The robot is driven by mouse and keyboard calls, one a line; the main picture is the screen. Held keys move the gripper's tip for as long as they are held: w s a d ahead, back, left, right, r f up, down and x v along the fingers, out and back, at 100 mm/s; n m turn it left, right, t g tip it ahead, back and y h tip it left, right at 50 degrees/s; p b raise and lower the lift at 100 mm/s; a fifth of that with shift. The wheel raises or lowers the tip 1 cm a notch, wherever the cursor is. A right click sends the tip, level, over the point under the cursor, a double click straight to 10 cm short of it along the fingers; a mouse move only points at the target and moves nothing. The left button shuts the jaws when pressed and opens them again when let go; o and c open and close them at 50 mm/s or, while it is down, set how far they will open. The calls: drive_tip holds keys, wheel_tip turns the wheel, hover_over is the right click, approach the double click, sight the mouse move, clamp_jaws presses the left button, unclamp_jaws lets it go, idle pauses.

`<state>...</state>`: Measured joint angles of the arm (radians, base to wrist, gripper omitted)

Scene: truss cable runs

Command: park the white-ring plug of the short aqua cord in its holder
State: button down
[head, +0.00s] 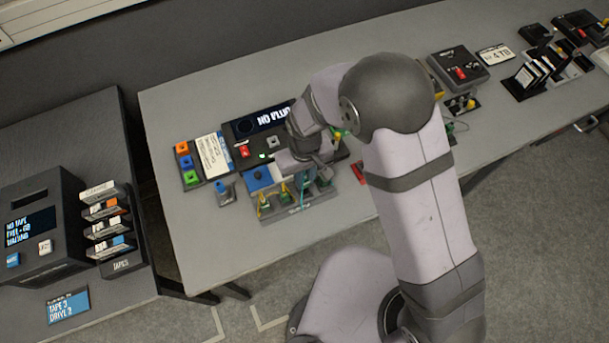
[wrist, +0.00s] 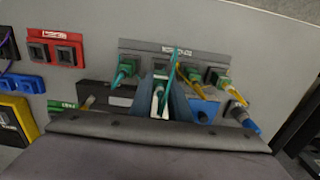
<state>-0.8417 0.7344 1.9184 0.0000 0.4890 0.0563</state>
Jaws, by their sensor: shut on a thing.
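My gripper (wrist: 162,102) is shut on a green plug (wrist: 159,86) with a whitish part, between its two grey-blue fingers. A thin aqua-green cord (wrist: 173,68) rises beside it. The grey holder strip (wrist: 140,45) with a white label lies just beyond the fingers. I cannot tell whether the held plug touches the strip. In the head view the strip (head: 270,217) lies near the table's front edge; my wrist hides the held plug.
A red two-socket holder (wrist: 66,51) and a blue one (wrist: 22,83) are at left in the wrist view. A blue-ended plug (wrist: 243,117) is at right. Yellow cords (wrist: 236,93) hang near the strip. A "NO PLUG" display (head: 262,120) stands behind my gripper.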

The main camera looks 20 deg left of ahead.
drive_tip(key=shift+f+b, duration=0.8)
drive_tip(key=shift+f, duration=0.5)
drive_tip(key=shift+f, duration=0.8)
idle(2.4)
drive_tip(key=c, duration=1.6)
unclamp_jaws()
drive_tip(key=shift+r+p, duration=1.75)
drive_tip(key=shift+r, duration=0.75)
drive_tip(key=shift+r+p, duration=1.6)
drive_tip(key=shift+r, duration=0.4)
